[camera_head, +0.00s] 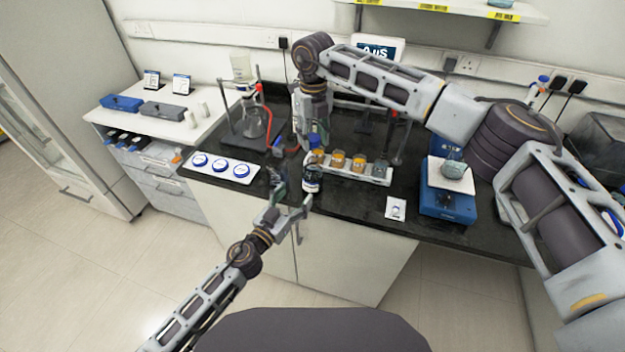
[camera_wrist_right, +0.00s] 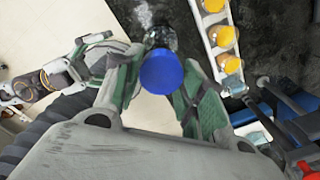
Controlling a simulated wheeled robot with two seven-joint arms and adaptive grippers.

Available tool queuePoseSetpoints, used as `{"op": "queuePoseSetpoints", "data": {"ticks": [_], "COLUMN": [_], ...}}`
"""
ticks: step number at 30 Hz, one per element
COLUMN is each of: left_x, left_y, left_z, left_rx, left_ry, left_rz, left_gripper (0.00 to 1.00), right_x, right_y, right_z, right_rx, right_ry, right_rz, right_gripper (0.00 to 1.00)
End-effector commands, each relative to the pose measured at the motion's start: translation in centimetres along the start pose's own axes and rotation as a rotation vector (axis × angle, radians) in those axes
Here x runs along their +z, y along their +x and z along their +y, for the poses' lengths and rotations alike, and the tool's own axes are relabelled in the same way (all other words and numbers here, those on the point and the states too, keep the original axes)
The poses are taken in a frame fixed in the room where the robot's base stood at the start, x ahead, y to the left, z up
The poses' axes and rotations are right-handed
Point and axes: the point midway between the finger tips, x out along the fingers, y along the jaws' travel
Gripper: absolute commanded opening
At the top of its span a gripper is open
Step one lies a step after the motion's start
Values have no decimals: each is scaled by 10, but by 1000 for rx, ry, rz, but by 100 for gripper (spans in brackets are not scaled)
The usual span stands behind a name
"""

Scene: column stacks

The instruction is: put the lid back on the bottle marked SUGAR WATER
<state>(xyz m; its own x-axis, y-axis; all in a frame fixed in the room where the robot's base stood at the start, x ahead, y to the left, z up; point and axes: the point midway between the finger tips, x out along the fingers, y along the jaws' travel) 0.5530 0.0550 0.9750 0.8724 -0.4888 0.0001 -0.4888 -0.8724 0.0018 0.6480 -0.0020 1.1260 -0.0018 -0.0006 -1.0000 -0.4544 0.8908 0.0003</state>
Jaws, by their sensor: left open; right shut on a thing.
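A small dark bottle with a white label (camera_head: 312,180) is at the bench's front edge, between my two grippers. Its lettering is too small to read. My right gripper (camera_head: 306,145) comes down from above, shut on a round blue lid (camera_wrist_right: 161,73). In the right wrist view the lid sits between the green fingers, with the dark bottle (camera_wrist_right: 160,38) just beyond it. I cannot tell whether lid and bottle touch. My left gripper (camera_head: 290,202) is open, low beside the bottle at its left. The right wrist view also shows it at the left edge.
A white tray with blue round marks (camera_head: 248,178) lies left of the bottle. A white rack of orange-topped vials (camera_head: 376,178) stands to the right. Further right are a small white card (camera_head: 396,208) and a blue stirrer (camera_head: 446,205). A flask stand (camera_head: 245,135) is behind.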

Motion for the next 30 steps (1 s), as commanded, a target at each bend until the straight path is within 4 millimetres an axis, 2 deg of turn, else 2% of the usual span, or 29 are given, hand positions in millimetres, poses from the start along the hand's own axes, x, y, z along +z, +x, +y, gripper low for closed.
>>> {"op": "queuePoseSetpoints", "data": {"ticks": [30], "left_x": [0], "left_y": [65], "left_z": [-1], "left_rx": [-1], "left_ry": [2], "left_rz": [1], "left_gripper": [72], "right_x": [0], "right_y": [0], "right_z": [0], "right_rx": [0], "right_ry": [0], "right_rz": [0], "right_gripper": [30]}}
